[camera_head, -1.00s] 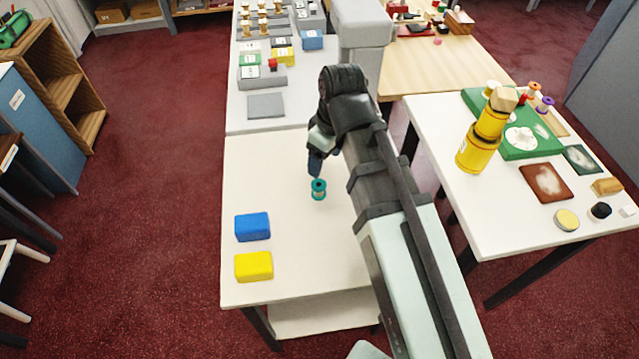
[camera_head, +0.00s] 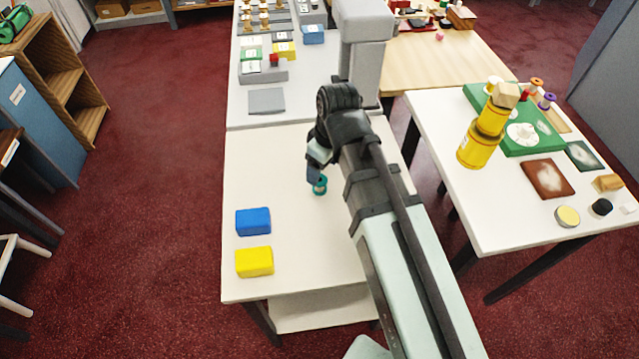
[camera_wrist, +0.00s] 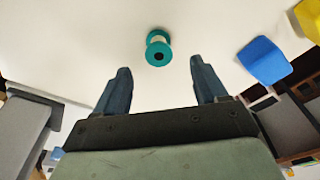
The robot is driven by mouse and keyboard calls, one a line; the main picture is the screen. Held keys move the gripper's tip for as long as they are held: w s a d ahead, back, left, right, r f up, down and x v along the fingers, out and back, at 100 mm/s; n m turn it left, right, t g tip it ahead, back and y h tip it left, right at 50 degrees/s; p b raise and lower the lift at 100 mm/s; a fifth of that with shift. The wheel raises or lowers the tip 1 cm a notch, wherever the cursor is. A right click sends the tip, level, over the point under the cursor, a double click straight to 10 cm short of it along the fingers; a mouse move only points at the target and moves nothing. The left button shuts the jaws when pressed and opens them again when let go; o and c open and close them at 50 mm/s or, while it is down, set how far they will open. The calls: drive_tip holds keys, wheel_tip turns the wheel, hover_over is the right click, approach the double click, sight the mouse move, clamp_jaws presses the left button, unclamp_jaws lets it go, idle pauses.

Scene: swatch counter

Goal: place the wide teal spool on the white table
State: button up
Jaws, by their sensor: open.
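The teal spool (camera_head: 320,186) stands upright on the white table (camera_head: 300,245), just beside my gripper (camera_head: 317,178) in the head view, which partly covers it. No finger visibly touches the spool.
A blue block (camera_head: 253,221) and a yellow block (camera_head: 254,262) lie on the table at front left. A grey pad (camera_head: 267,101) lies behind. A second white table (camera_head: 500,215) at right holds yellow canisters (camera_head: 478,148) and several small items.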

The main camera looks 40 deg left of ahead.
drive_tip(key=shift+a+f, duration=0.2)
drive_tip(key=shift+f, duration=1)
drive_tip(key=shift+a+f, duration=0.2)
drive_tip(key=shift+f, duration=0.95)
drive_tip(key=shift+a+f, duration=0.2)
drive_tip(key=shift+f, duration=1)
drive_tip(key=c, duration=1.2)
drive_tip(key=shift+r, duration=0.1)
drive_tip(key=shift+r, duration=4.95)
drive_tip(key=shift+m, duration=0.3)
